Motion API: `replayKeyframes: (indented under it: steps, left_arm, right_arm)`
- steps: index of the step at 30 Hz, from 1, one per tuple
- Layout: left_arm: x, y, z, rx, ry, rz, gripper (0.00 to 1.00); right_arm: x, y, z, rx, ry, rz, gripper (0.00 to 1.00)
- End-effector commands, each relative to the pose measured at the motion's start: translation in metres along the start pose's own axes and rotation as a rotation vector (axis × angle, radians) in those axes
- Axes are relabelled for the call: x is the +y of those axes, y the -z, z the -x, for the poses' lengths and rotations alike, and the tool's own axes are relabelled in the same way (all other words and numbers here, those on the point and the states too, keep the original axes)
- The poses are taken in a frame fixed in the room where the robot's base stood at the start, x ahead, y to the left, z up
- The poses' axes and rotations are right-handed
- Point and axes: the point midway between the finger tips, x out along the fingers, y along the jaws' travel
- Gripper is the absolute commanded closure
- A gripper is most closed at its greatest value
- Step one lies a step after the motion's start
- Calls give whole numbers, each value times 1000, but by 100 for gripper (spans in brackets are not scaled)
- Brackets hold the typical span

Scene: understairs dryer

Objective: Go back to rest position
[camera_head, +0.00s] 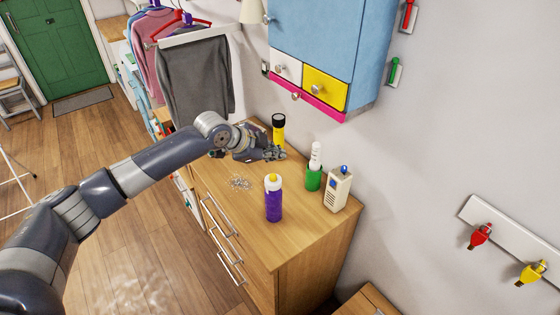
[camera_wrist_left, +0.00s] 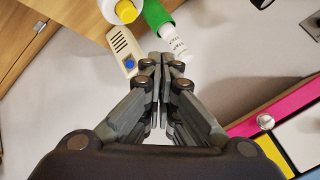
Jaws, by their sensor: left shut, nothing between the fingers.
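My left arm reaches in from the left in the head view. Its gripper (camera_head: 274,154) is over the back of the wooden dresser (camera_head: 316,228), close to a yellow and black flashlight (camera_head: 279,131). In the left wrist view the gripper (camera_wrist_left: 160,60) has its fingers together with nothing between them. Beyond the fingertips, that view shows a beige device with a blue button (camera_wrist_left: 124,48) and a green and white bottle (camera_wrist_left: 160,22). My right gripper is not in either view.
On the dresser stand a purple bottle (camera_head: 273,200), a green bottle (camera_head: 314,170) and the beige device (camera_head: 338,188). Small grey bits (camera_head: 239,182) lie near its left edge. A blue wall cabinet (camera_head: 330,40) hangs above. Clothes (camera_head: 199,75) hang behind the arm. Floor (camera_head: 125,245) is open at left.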

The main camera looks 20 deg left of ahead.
Motion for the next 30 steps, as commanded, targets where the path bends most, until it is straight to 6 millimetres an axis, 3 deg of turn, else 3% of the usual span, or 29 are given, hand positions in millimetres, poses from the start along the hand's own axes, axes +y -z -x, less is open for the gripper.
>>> replayKeyframes:
  steps: [5, 8, 14, 18, 20, 25, 30]
  left_arm:
    - [4, 1, -1, 1, -5, 1, 100]
    - [28, 7, -9, 6, -36, 6, 100]
    - [132, 30, -28, 17, -140, 71, 100]
    - [199, 40, -24, 7, -183, 167, 100]
    - [223, 41, -19, -5, -191, 219, 100]
    - [279, 31, 6, -67, -186, 406, 100]
    - [321, -1, 42, -185, -144, 633, 100]
  right_arm:
    - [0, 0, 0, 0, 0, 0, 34]
    - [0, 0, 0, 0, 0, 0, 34]
    - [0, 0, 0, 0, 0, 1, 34]
    - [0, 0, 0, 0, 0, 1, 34]
    - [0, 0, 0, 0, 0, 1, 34]
    - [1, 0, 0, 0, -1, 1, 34]
    - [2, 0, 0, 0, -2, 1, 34]
